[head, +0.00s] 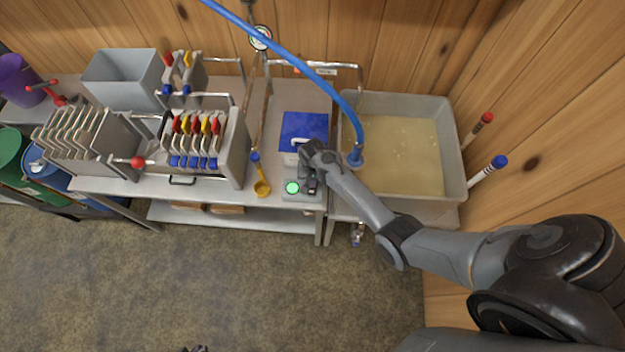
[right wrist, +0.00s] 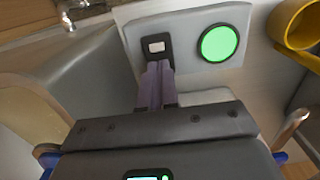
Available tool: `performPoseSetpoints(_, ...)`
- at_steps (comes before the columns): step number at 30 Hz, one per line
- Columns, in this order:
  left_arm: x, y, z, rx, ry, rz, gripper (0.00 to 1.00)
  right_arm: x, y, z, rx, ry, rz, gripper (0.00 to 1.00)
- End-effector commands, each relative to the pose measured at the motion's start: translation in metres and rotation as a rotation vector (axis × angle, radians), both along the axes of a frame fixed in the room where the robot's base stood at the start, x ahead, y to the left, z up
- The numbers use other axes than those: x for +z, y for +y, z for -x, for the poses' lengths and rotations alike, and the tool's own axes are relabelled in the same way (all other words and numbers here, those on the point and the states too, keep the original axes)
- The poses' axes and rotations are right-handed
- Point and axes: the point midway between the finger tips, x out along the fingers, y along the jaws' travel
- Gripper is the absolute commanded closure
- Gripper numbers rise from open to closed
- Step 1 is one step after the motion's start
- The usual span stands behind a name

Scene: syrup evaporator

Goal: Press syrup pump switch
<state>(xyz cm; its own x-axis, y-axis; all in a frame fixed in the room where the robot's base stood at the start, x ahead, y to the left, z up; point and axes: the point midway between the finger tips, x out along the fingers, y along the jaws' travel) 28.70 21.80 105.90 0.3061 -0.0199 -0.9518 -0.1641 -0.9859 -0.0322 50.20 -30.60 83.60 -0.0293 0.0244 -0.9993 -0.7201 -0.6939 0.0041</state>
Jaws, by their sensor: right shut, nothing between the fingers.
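The syrup pump switch (right wrist: 157,45) is a small pale rocker in a black frame on a grey control box (right wrist: 190,22). A round lamp beside it glows green in the right wrist view (right wrist: 219,42) and in the head view (head: 292,188). My right gripper (head: 309,188) is shut and empty, pointing down at the box. In the right wrist view its fingertips (right wrist: 158,68) overlap the lower edge of the switch frame. I cannot tell whether they touch it. A small dark tip at the bottom edge of the head view seems to be my left gripper (head: 196,349); its jaws are unclear.
A blue-lidded box (head: 303,126) stands behind my right gripper. A yellow ladle (head: 262,187) lies left of the control box. A large tank of pale liquid (head: 400,150), with a blue hose (head: 300,62), stands to the right. The floor in front is clear.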

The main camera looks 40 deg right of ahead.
Motion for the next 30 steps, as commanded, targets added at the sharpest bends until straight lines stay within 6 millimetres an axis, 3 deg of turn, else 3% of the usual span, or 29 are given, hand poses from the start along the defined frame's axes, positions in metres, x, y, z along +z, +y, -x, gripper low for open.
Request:
performPoseSetpoints(13,0.051,-0.001,0.000,0.003,0.000,0.004,1.00,0.049,-0.004,-0.005,0.000,0.000,0.000,1.00)
performPoseSetpoints(24,0.044,0.002,0.000,-0.005,0.000,-0.008,1.00,0.112,-0.015,-0.016,-0.001,-0.003,0.001,1.00)
performPoseSetpoints(30,0.044,0.002,0.000,-0.006,0.000,-0.008,1.00,0.131,-0.018,-0.018,0.000,-0.001,0.000,1.00)
